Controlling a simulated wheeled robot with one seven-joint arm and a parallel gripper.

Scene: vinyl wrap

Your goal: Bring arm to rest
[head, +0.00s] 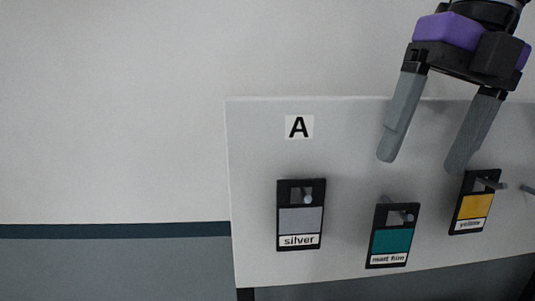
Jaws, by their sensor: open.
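My gripper (417,163) is at the upper right of the head view, with its two grey fingers spread apart and pointing down. Nothing shows between the fingers. It is in front of a pale board (260,160), above the matt film card and the yellow card. How far the fingertips are from the board I cannot tell.
The board is marked A (299,127). A silver card (300,220), a teal matt film card (391,241) and a yellow card (475,207) hang on pegs. Another peg (528,189) shows at the right edge. The wall (110,110) left of the board is bare.

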